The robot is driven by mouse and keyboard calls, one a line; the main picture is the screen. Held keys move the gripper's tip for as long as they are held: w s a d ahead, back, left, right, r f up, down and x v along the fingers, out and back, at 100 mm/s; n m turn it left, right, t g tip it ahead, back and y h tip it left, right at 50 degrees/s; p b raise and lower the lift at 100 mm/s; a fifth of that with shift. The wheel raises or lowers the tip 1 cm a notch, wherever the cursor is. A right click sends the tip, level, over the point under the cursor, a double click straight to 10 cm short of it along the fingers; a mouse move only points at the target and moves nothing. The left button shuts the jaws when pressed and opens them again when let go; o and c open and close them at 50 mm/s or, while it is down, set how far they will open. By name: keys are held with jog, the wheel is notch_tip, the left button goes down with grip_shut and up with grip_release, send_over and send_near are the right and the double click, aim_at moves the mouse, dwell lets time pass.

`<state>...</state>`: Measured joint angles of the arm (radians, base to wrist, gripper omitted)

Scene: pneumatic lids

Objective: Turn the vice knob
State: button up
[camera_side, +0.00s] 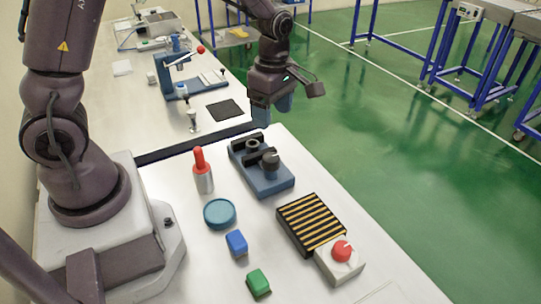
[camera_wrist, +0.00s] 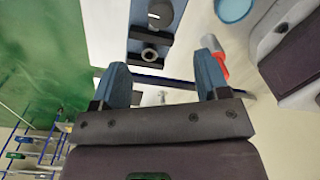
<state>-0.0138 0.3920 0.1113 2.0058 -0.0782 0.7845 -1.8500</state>
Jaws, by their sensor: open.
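A red-handled tool (camera_side: 201,170) stands in a metal cylinder left of the vice. A teal round dish (camera_side: 219,213), blue block (camera_side: 237,243) and green block (camera_side: 258,283) lie nearer. A striped pad (camera_side: 311,223) and red button (camera_side: 341,250) are at front right. Another bench extends behind.

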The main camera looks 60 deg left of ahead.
aim_at(271, 156)
jog(key=f, duration=1.2)
jog(key=shift+s+d, duration=0.15)
jog(key=shift+s, duration=0.1)
jog(key=c, duration=0.9)
